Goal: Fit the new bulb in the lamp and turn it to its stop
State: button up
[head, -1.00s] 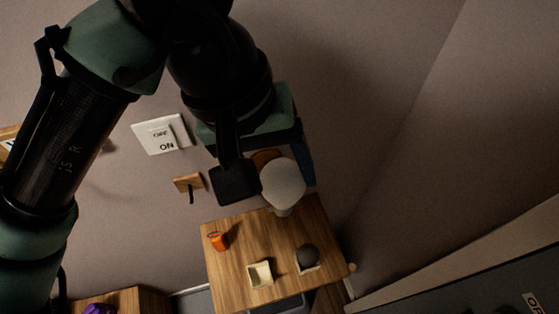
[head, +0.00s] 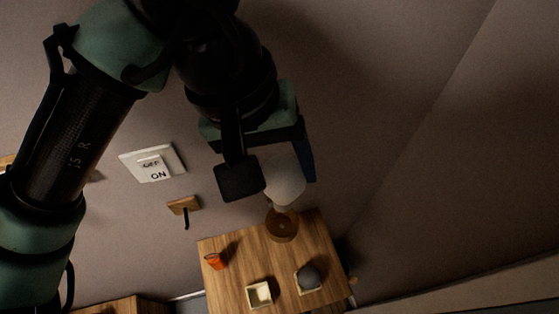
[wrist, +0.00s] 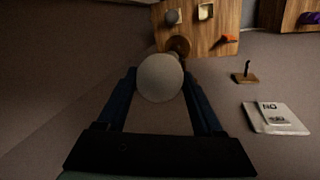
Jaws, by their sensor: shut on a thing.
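The new bulb is a pale white globe (head: 286,180) held between the fingers of my gripper (wrist: 158,92). The globe also shows in the wrist view (wrist: 160,77). In the head view its narrow neck points down the picture. The lamp seems to be the round brown piece (head: 282,227) with a darker centre, just below the bulb's neck in the head view. In the wrist view the brown lamp piece (wrist: 179,46) shows just past the globe, partly hidden by it. Whether neck and lamp touch or stand apart, I cannot tell.
An ON/OFF switch (head: 153,165) and a wooden hook block (head: 183,205) are on the wall. The wall lies close behind.

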aim_at(279, 204)
jog(key=shift+f+b, duration=3)
jog(key=shift+f, duration=1.75)
jog(key=shift+f, duration=0.15)
jog(key=shift+m+g+p, duration=0.3)
jog(key=shift+m+g, duration=0.1)
jog(key=shift+m, duration=0.8)
jog(key=shift+m+p, duration=0.35)
jog(key=shift+m, duration=0.25)
jog(key=shift+w+m+g, duration=0.1)
jog(key=shift+m+g, duration=0.2)
jog(key=shift+m, duration=0.3)
